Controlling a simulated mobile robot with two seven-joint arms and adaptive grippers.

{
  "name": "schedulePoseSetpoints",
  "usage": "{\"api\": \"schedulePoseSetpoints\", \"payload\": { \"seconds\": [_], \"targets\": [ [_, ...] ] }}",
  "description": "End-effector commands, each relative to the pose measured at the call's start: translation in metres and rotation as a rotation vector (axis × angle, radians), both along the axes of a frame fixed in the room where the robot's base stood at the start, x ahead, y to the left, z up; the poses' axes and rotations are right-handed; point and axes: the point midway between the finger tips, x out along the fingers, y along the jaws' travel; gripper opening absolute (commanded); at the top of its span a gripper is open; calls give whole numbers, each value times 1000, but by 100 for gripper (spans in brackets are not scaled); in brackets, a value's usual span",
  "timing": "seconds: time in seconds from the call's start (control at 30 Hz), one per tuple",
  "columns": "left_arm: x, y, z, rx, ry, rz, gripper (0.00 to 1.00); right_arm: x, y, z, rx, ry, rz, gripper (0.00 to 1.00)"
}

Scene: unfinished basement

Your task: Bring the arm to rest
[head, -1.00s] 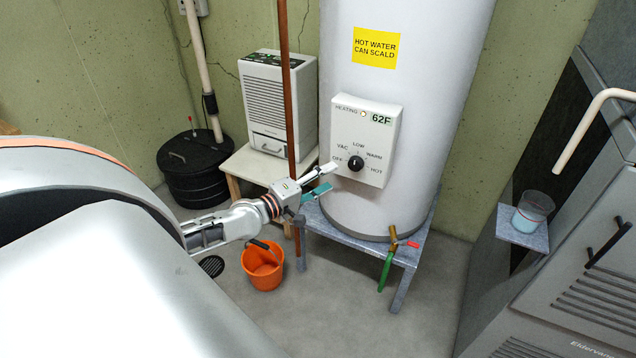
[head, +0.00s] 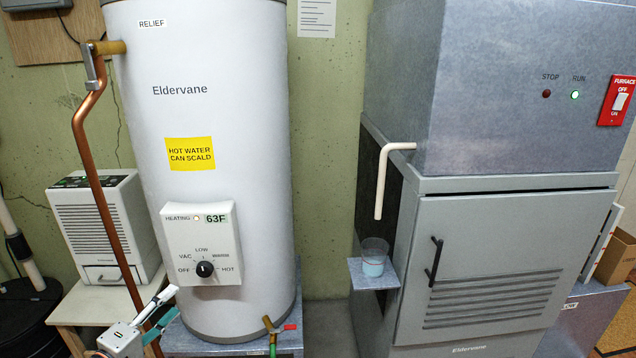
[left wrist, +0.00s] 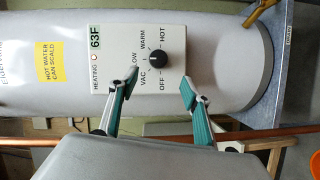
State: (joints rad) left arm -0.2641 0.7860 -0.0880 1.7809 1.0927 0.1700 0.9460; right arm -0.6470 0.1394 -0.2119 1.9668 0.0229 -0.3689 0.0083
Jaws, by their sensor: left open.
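My left gripper (head: 166,306) is open and empty, at the lower left of the head view. Its fingertips are just below and left of the heater's control panel (head: 228,241). In the left wrist view the open fingers (left wrist: 157,84) straddle the panel's black knob (left wrist: 156,61) in the picture, with nothing between them and apparently apart from it. The knob also shows clear of the gripper in the head view (head: 205,269); its pointer looks turned near LOW. The panel display (head: 216,218) reads 63F. My right gripper is not in view.
The white water heater (head: 205,110) stands on a grey stand. A copper pipe (head: 108,205) runs down close to my left gripper. A dehumidifier (head: 100,225) sits behind on a small table. A grey furnace (head: 500,265) and a shelf with a beaker (head: 374,258) are to the right.

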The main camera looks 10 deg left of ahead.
Motion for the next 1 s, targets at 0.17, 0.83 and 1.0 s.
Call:
{"api": "schedulePoseSetpoints", "payload": {
  "seconds": [0.17, 0.83, 1.0],
  "targets": [
    [-30, -44, -46, 181, 45, -67, 48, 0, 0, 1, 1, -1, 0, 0],
    [-225, -254, -203, 1488, 139, -583, 48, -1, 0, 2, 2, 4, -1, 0],
    [-226, -255, -203, 1508, 139, -590, 48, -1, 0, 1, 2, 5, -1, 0]
  ]
}}
